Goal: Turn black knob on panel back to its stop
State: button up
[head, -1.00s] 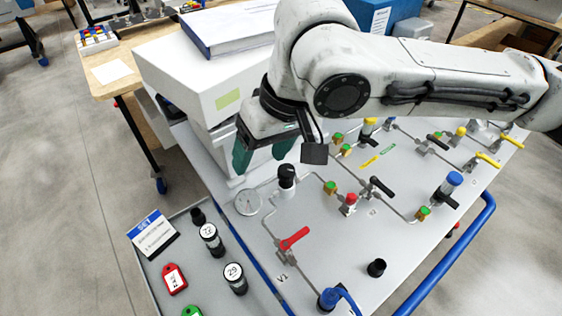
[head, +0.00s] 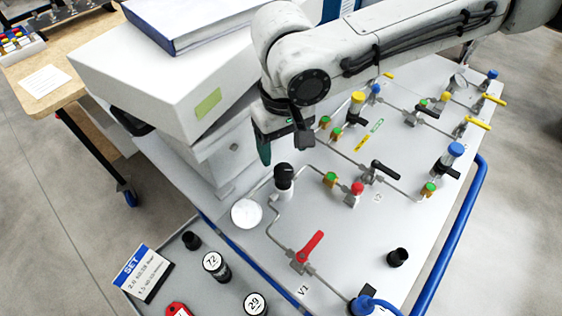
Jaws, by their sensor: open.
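The light grey panel (head: 330,215) carries pipes, valves and knobs. A black upright knob (head: 284,177) stands on its left part in the head view, beside a round white gauge (head: 247,212). A second, shorter black knob-like piece (head: 398,257) sits near the panel's right front. My gripper (head: 267,150) has green fingers pointing down; it is open and empty. It hangs just behind and above the upright knob in the picture, apart from it as far as I can tell. One finger shows clearly; the other is mostly hidden.
A white box-shaped instrument (head: 165,75) with a blue-edged book on it stands close left of my gripper. A red-handled valve (head: 309,247) lies in front of the knob. A grey tray (head: 190,268) holds black numbered pieces and a SET card (head: 142,273).

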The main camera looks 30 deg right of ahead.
aim_at(283, 169)
notch_tip(283, 169, down, 6)
dwell(0.4)
jog(key=c, duration=1.1)
